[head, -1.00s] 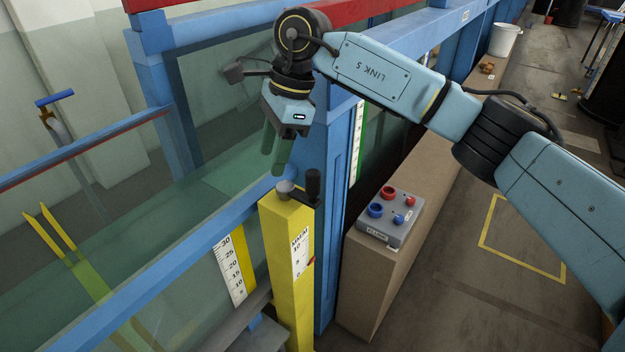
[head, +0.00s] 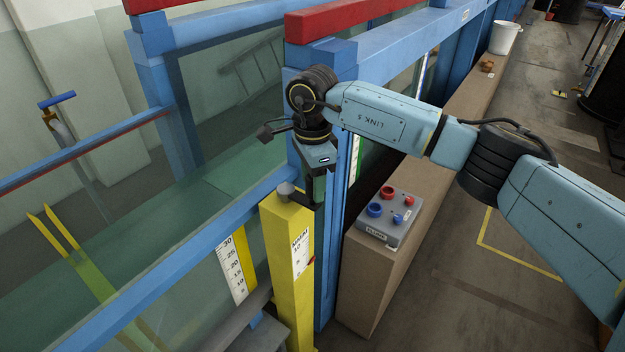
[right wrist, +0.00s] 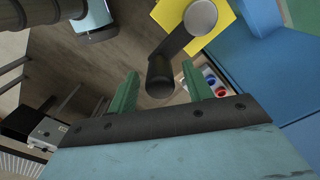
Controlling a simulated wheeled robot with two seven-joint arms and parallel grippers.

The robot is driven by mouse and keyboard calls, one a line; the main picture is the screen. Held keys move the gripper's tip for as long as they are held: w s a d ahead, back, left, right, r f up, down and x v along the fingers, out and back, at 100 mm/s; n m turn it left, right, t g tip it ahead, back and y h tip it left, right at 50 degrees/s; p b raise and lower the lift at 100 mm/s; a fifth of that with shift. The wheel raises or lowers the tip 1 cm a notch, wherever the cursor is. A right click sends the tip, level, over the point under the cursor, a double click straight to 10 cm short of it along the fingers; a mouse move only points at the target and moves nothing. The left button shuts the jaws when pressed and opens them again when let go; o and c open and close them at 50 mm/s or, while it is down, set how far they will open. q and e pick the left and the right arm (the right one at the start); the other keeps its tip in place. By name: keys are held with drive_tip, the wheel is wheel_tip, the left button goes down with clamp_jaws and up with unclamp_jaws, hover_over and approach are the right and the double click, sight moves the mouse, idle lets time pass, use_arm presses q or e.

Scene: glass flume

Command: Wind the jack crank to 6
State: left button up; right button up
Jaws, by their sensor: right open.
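The yellow jack post (head: 284,262) stands at the flume's corner. It carries a white scale (head: 300,253) and a small red pointer (head: 312,261) on its right side; I cannot read the exact value. On top is the crank's grey hub (head: 286,188). In the right wrist view the hub (right wrist: 200,18) joins a dark arm leading to the black crank handle (right wrist: 160,76). My right gripper (head: 317,189) is open, its green fingers on either side of the handle (right wrist: 160,88), with gaps showing. In the head view the gripper mostly hides the handle. My left gripper is out of view.
A grey control box (head: 388,216) with red and blue knobs sits on the brown ledge (head: 365,285) right of the post. Blue flume frame members and glass stand close to the left and behind. A white bucket (head: 505,38) is farther back.

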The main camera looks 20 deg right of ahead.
drive_tip(key=shift+f, duration=0.6)
clamp_jaws()
